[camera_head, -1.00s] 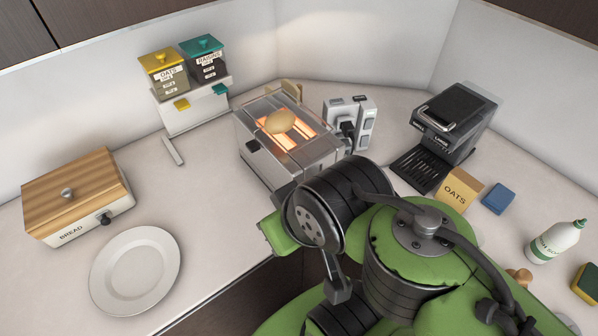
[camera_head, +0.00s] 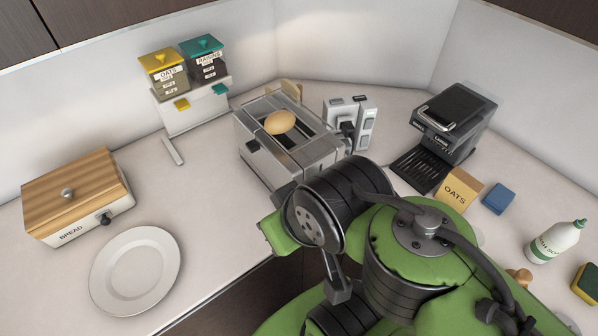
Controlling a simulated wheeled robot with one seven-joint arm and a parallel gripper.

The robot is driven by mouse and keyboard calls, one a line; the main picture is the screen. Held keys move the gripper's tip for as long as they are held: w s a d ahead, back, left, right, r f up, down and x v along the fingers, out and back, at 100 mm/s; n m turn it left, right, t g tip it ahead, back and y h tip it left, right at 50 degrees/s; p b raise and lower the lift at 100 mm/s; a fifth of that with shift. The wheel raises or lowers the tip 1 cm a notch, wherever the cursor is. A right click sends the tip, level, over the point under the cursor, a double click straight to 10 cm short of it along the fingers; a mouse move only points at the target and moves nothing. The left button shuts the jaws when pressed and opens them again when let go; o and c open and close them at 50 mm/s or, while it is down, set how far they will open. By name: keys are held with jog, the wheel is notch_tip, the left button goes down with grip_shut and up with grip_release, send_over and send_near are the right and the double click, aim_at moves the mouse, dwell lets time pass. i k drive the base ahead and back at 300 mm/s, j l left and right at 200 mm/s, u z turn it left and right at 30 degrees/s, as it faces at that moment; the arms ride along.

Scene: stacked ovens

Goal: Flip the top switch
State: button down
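A grey-and-white socket unit (camera_head: 350,122) stands on the counter behind the toaster, with a black plug in its front. Its right part is a strip with small switch-like patches (camera_head: 368,117); they are too small to tell which way they sit. The metal toaster (camera_head: 262,156) is beside it to the left. A tan, rounded bread-like piece (camera_head: 280,122) lies across its top, and its slots are dark. My green and black arm fills the lower middle, in front of the toaster. My gripper is not in view, hidden by the arm or out of frame.
A black coffee machine (camera_head: 450,118), an oats box (camera_head: 457,188) and a blue block (camera_head: 498,199) are at right. Oats and raisins dispensers (camera_head: 188,72) stand at back left. A bread box (camera_head: 78,195) and plate (camera_head: 136,271) are at left. Open counter lies between.

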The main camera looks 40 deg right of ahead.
aim_at(369, 122)
jog(key=z, duration=1.4)
